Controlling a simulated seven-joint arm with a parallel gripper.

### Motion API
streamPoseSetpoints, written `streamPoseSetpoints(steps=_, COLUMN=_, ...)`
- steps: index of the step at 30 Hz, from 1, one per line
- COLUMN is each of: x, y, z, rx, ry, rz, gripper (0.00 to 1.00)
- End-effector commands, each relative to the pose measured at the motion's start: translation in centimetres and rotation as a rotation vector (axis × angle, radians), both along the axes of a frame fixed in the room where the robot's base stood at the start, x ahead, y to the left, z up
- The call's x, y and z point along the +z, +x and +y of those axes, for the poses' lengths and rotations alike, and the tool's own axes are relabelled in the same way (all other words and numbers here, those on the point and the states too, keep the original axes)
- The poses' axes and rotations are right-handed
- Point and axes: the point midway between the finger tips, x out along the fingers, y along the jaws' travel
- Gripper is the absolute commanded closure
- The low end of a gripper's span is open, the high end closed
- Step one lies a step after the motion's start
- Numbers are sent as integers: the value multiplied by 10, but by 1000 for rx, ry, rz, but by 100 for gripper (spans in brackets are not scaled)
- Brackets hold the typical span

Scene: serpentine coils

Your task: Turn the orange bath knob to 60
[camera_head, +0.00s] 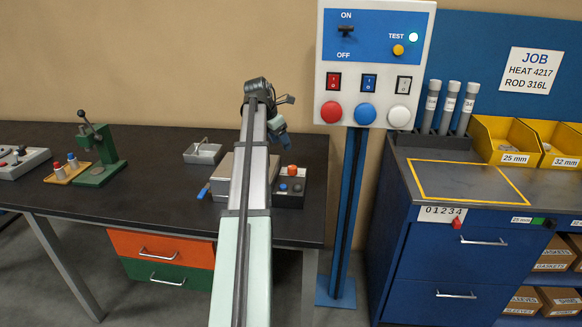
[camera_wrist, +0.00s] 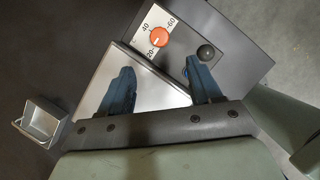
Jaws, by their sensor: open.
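The orange bath knob (camera_wrist: 159,37) sits on a white dial plate (camera_wrist: 150,24) marked 20, 40 and 60. Its pointer is too small to read. The knob also shows in the head view as a small orange spot (camera_head: 292,170) on the dark control box at the right of the bath. My gripper (camera_wrist: 161,77) is open and empty in the wrist view. Its two blue fingers are wide apart over the bath's shiny metal top (camera_wrist: 150,82), and the knob lies beyond the fingertips, apart from them. In the head view my arm hides part of the bath.
A black knob (camera_wrist: 206,52) stands beside the dial, close to the right finger. A small metal tray (camera_head: 203,153) sits behind the bath. A green press (camera_head: 97,160) stands at left. A switch panel on a blue post (camera_head: 346,220) rises just right of the bench.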

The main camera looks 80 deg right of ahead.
Motion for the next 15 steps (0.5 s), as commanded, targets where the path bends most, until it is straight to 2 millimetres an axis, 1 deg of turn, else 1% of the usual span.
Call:
streamPoseSetpoints(steps=5, x=-23, y=-6, z=-6, rx=0, ry=1, rz=0, gripper=36)
streamPoseSetpoints(steps=15, x=-78, y=-22, z=-22, rx=-1, ry=0, rz=-1, gripper=36)
